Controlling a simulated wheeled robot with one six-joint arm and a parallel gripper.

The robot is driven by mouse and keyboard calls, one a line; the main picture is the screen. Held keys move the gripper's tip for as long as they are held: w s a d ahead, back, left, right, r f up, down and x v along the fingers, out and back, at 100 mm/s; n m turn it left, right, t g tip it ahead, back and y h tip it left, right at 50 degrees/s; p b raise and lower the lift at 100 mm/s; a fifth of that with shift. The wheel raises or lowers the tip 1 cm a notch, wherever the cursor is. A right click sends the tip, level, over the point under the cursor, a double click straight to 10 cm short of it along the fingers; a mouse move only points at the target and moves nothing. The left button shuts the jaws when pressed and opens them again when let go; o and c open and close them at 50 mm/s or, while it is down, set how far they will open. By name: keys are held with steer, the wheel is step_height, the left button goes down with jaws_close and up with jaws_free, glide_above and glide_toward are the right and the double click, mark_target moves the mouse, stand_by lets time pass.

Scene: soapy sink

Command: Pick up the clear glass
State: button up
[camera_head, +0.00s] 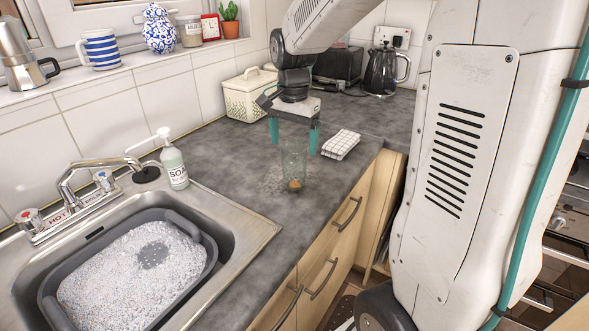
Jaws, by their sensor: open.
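A clear glass (293,162) stands upright on the grey countertop, between the sink and the folded cloth. Something small and orange-brown shows at its base; I cannot tell if it is inside the glass. My gripper (294,140) points down with its two teal fingers spread apart. It is open and empty. In the picture its fingertips are around the level of the glass's rim, one finger to each side. I cannot tell whether the fingers are directly over the glass or behind it.
A folded checked cloth (341,144) lies to the right of the glass. A cream bin (248,95) and a kettle (385,70) stand behind. A soap bottle (173,163) stands by the sink, which holds a foam-filled grey basin (205,222). Countertop in front of the glass is clear.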

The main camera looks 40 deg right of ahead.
mark_target(294, 163)
step_height(294, 163, down, 7)
steer(key=shift+s+f, duration=0.1)
steer(key=shift+s, duration=0.05)
steer(key=c, duration=1.2)
